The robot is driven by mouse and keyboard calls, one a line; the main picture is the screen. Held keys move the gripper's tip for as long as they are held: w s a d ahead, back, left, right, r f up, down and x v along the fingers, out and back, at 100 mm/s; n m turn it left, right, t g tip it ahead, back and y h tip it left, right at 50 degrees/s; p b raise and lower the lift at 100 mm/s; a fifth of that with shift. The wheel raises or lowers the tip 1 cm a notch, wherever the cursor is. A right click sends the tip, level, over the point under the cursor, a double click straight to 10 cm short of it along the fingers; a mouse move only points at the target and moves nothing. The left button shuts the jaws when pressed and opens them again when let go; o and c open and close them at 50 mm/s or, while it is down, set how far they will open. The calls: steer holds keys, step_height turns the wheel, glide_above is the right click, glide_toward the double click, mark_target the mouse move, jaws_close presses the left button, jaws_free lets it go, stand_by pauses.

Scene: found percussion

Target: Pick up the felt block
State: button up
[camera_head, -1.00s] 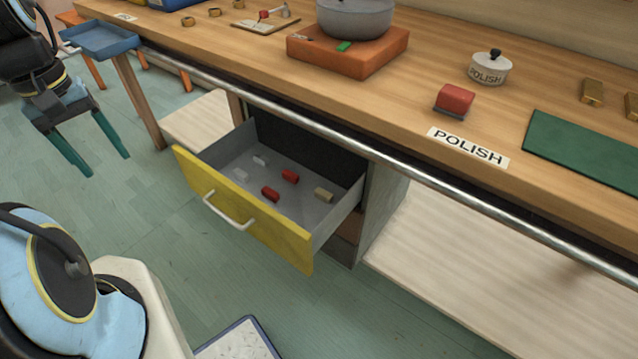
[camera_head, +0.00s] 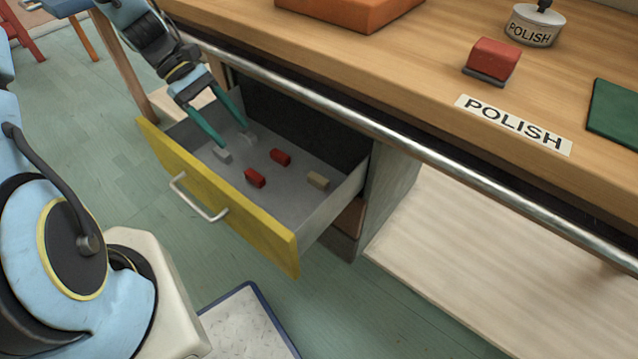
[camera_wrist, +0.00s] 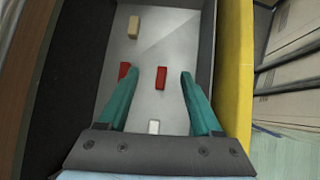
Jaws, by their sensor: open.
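My gripper (camera_head: 233,138) is open and empty, its two teal fingers reaching down into the open drawer at its left end. Two red blocks (camera_head: 280,157) (camera_head: 255,178) and a beige block (camera_head: 318,180) lie to the right on the drawer floor. A red block with a grey underside (camera_head: 491,60) stands on the bench. Which block is felt is unclear.
The drawer's yellow front (camera_head: 220,200) and grey side walls surround the blocks. The wooden bench (camera_head: 400,70) with a metal rail (camera_head: 330,108) overhangs the drawer's back. A POLISH label (camera_head: 515,124), a lidded POLISH pot (camera_head: 535,24) and a green mat (camera_head: 615,112) are on the bench.

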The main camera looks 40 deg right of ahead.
steer(key=s+d+f+g+b, duration=0.1)
steer(key=d+f, duration=0.1)
steer(key=s+d+f+n+g+h+b, duration=0.1)
steer(key=d+f, duration=0.2)
steer(key=d+f+g+b, duration=0.1)
steer(key=d+f, duration=0.1)
steer(key=d, duration=0.1)
steer(key=shift+s+d+f+n+h+b, duration=0.1)
steer(key=shift+s+f+n+h+b, duration=0.05)
steer(key=shift+s+n+h+b, duration=0.2)
glide_toward(317, 178)
steer(key=shift+s+d+f+g, duration=0.3)
steer(key=shift+s+d+f, duration=0.45)
steer(key=shift+f, duration=0.2)
steer(key=shift+a+x, duration=0.1)
steer(key=shift+x, duration=1.4)
steer(key=shift+a+x, duration=0.15)
steer(key=shift+x, duration=1.4)
steer(key=shift+s+r, duration=0.1)
jaws_close()
